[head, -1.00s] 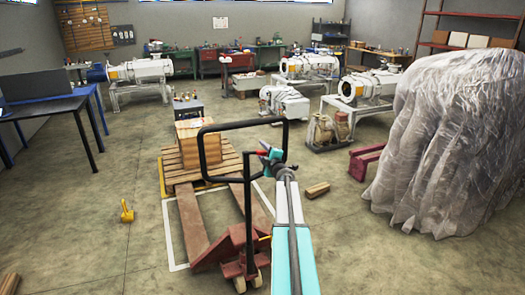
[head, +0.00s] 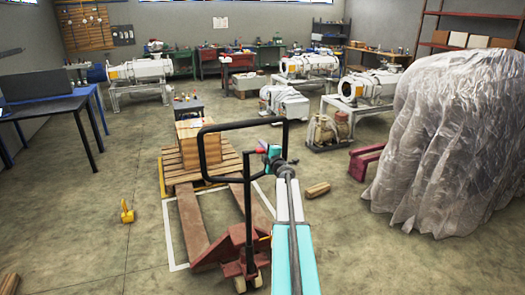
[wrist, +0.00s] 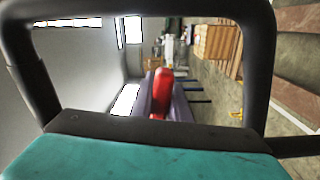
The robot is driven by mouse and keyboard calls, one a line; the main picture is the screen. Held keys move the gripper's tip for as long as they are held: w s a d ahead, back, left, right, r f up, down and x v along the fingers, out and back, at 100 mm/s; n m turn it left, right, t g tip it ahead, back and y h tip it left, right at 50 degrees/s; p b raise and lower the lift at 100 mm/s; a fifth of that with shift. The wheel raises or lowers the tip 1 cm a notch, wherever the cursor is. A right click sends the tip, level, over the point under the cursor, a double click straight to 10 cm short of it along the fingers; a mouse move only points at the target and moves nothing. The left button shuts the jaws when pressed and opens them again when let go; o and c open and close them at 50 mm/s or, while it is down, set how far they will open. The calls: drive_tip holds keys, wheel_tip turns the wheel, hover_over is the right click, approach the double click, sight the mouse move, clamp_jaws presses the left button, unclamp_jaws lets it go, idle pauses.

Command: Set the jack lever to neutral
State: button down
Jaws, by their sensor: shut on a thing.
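The red pallet jack (head: 236,246) stands with its black loop handle (head: 240,122) upright. The handle frame also surrounds much of the wrist view (wrist: 262,60). My gripper (head: 267,150) is at the right side of the loop, at the end of my teal arm. In the wrist view a small red lever (wrist: 160,93) shows between the grey-purple fingers of my gripper (wrist: 167,100), which are shut on it. The lever is small in the head view, and its exact setting cannot be told.
A plastic-covered heap (head: 440,135) stands at the right. A wood block (head: 318,189) and a yellow object (head: 127,213) lie on the floor. Open floor lies to the left.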

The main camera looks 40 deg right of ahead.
drive_tip(key=shift+r+n, duration=0.7)
drive_tip(key=shift+n, duration=0.2)
drive_tip(key=c, duration=1.7)
unclamp_jaws()
drive_tip(key=shift+a, duration=0.1)
drive_tip(key=shift+b+v, duration=1.6)
drive_tip(key=shift+v, duration=5.3)
